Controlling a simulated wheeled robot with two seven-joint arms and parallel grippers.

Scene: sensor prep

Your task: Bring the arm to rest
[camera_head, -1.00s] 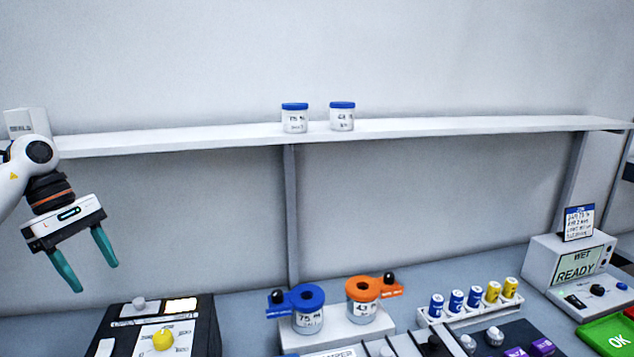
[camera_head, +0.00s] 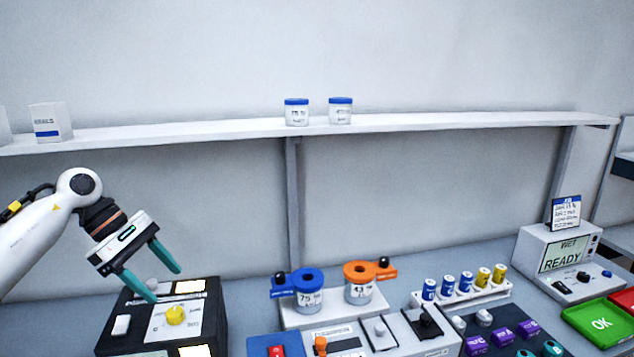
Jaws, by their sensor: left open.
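My left gripper (camera_head: 153,273) comes in from the left. Its two green fingers are apart with nothing between them. It is tilted and hangs in front of and above the black control box (camera_head: 213,320), near the box's yellow knob (camera_head: 176,315); I cannot tell the exact height. One fingertip hides a small part of the box top. My right gripper does not show.
A wall shelf (camera_head: 400,121) carries two blue-lidded jars and a white box (camera_head: 50,122).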

